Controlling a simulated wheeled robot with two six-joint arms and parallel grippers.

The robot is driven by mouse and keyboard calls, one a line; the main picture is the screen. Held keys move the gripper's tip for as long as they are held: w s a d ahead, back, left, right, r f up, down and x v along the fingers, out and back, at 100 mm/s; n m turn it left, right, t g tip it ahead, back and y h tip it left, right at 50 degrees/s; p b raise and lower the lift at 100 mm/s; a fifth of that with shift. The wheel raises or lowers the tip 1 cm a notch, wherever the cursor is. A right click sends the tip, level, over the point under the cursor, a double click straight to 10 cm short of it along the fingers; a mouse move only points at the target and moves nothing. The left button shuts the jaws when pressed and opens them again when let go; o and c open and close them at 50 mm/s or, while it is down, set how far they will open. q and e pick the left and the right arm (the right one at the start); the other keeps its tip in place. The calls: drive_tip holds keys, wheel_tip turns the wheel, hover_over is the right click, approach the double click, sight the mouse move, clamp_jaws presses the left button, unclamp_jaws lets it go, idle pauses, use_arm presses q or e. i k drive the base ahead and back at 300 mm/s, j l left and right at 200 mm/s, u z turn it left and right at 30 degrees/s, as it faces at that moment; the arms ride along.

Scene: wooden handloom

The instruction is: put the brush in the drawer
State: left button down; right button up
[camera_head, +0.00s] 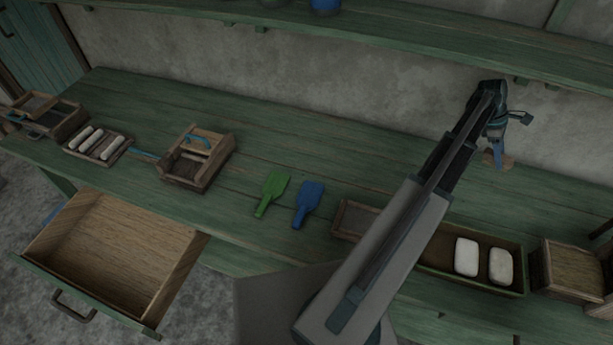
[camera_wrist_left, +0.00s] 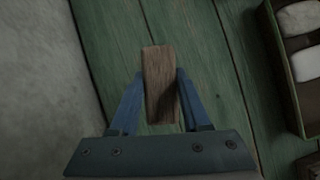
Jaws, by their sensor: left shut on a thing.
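The open wooden drawer (camera_head: 112,250) sticks out of the bench front at the lower left of the head view and looks empty. My left gripper (camera_head: 499,152) hangs over the back right of the green bench, far from the drawer. It is shut on a brown wooden block-like piece, which I take to be the brush (camera_wrist_left: 158,88). In the wrist view, the blue fingers grip its two long sides. No bristles show. In the head view only a small part of the brush (camera_head: 505,160) shows below the fingers. My right gripper is not in view.
A green paddle (camera_head: 273,190) and a blue paddle (camera_head: 308,203) lie mid-bench. A wooden box (camera_head: 183,182) and a tray with pale rolls (camera_head: 97,144) stand left. A tray with white blocks (camera_head: 437,262) and a wooden box (camera_head: 573,268) stand right. A shelf (camera_head: 400,45) runs above.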

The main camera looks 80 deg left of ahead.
sight(132, 251)
drive_tip(key=k+l+u, duration=0.1)
drive_tip(key=u, duration=0.35)
drive_tip(key=k+u, duration=0.1)
drive_tip(key=u, duration=0.4)
drive_tip(key=k+l+u, duration=0.1)
drive_tip(key=u, duration=0.75)
drive_tip(key=j+u, duration=0.1)
drive_tip(key=u, duration=0.3)
drive_tip(key=j+u, duration=0.1)
drive_tip(key=u, duration=0.7)
